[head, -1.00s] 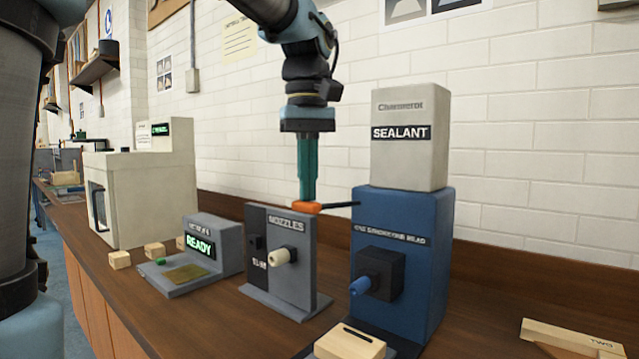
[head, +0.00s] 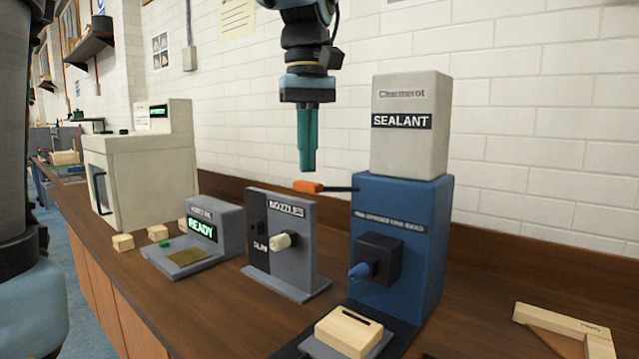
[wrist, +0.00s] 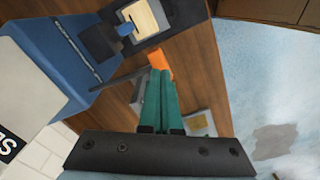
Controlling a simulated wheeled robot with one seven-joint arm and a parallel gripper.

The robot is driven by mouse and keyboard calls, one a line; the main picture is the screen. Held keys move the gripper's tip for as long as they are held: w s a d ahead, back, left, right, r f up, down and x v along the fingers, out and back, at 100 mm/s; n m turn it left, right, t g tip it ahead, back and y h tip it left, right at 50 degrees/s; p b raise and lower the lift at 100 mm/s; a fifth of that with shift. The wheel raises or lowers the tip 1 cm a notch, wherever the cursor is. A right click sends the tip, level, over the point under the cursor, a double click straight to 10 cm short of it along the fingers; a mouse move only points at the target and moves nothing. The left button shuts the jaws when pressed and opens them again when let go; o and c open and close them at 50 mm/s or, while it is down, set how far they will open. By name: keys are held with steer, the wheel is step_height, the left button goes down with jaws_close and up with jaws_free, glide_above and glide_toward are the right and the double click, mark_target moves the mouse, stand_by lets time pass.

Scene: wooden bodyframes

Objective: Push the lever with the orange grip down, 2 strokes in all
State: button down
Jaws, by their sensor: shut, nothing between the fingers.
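The lever's orange grip (head: 308,187) is at the end of a dark rod that sticks out to the left from the blue sealant machine (head: 400,250). The lever looks roughly level. My gripper (head: 307,169) points straight down above the grip, shut and empty, with a small gap between fingertips and grip. In the wrist view the shut green fingers (wrist: 161,75) partly cover the orange grip (wrist: 157,58), and the rod (wrist: 125,73) runs left to the blue machine (wrist: 45,50).
A grey nozzles stand (head: 290,245) is just left of the machine. A wooden block (head: 348,331) sits at the machine's foot under a blue nozzle (head: 359,271). A wooden frame (head: 565,322) lies at the right.

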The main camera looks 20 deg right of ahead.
mark_target(308, 182)
steer(key=shift+f, duration=0.1)
stand_by(0.3)
steer(key=shift+f+b, duration=2.15)
steer(key=shift+f, duration=1.05)
steer(key=shift+r, duration=0.1)
steer(key=shift+r+p, duration=3.25)
steer(key=shift+r, duration=0.1)
step_height(308, 182, up, 5)
steer(key=p, duration=0.4)
steer(key=shift+p, duration=0.4)
